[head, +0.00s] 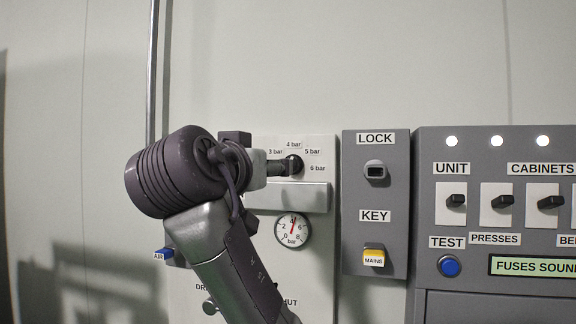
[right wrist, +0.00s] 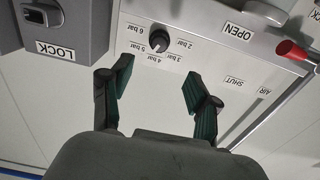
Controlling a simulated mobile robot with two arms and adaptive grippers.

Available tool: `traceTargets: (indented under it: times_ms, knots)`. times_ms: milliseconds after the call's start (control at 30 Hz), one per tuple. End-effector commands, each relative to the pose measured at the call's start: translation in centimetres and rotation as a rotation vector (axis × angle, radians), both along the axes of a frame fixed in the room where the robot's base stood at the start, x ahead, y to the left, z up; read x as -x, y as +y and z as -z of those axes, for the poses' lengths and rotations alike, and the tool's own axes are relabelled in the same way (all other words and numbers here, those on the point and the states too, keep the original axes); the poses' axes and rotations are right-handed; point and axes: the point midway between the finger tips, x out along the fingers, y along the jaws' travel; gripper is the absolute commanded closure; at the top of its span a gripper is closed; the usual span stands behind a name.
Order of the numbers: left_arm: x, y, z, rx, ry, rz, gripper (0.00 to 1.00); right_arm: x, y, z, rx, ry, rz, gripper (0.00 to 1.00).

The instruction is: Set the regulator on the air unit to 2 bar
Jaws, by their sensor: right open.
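The regulator knob (right wrist: 160,39) is black and sits on the pale air unit panel (right wrist: 215,65), inside an arc of labels from 2 to 6 bar. The knob (head: 296,165) is partly covered by my right gripper in the head view, where the 2 bar label is hidden. The gauge (head: 292,231) has a red needle standing almost upright, around 4. My right gripper (right wrist: 158,72) is open and empty, facing the panel, with the knob beyond its fingertips. My left gripper is out of view.
A grey box with a LOCK switch (head: 376,172) and yellow KEY part (head: 374,256) stands close right of the air unit. A switch cabinet (head: 424,203) is farther right.

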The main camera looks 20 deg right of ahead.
Motion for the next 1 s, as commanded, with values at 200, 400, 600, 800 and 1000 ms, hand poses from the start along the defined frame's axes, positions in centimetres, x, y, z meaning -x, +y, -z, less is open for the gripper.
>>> traceTargets:
  times_ms: [200,400,600,800,1000]
  knots:
    - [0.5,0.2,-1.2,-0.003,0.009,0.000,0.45,-3.8,-2.7,-0.2,0.000,0.005,0.004,0.39]
    - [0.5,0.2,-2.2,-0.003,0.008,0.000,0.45,-7.2,-5.0,-0.1,0.002,0.005,0.003,0.39]
    - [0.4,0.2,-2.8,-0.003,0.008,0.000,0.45,-9.5,-6.4,-0.1,0.001,0.004,0.000,0.39]
    - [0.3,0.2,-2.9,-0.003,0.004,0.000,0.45,-10.2,-7.0,0.1,0.000,0.002,-0.001,0.39]
    - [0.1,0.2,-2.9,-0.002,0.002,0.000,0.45,-10.2,-7.0,0.1,0.000,0.002,-0.001,0.39]
